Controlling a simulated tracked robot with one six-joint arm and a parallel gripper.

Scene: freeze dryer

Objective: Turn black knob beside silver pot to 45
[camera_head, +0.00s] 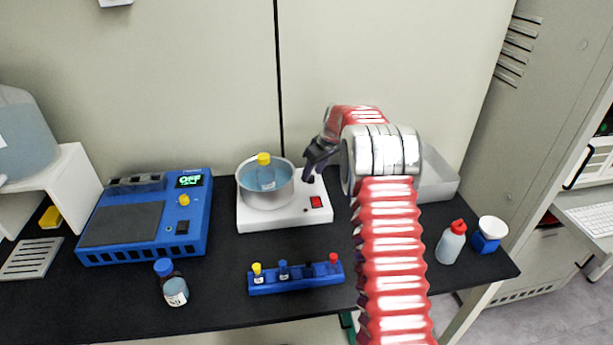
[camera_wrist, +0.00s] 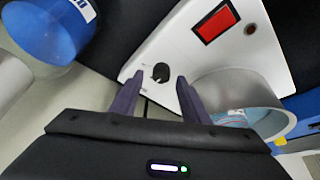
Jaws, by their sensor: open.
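The black knob (camera_wrist: 161,72) shows in the wrist view on the white base (camera_wrist: 210,70), beside the silver pot (camera_wrist: 238,95). My gripper (camera_wrist: 156,88) is open, with one finger on each side of the knob's line and the tips just short of it. I cannot tell whether they touch it. In the head view the silver pot (camera_head: 266,184) sits on the white hotplate base (camera_head: 285,215) and holds water and a yellow-capped bottle (camera_head: 265,172). My gripper (camera_head: 309,176) is at the base's right rear and hides most of the knob. The dial numbers are not readable.
A red switch (camera_head: 316,202) is on the base near the knob. A blue device (camera_head: 150,220) reading OFF stands left. A blue tube rack (camera_head: 296,278) lies in front. A grey tray (camera_head: 438,180), a red-capped bottle (camera_head: 451,243) and a blue-white container (camera_head: 488,235) stand right.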

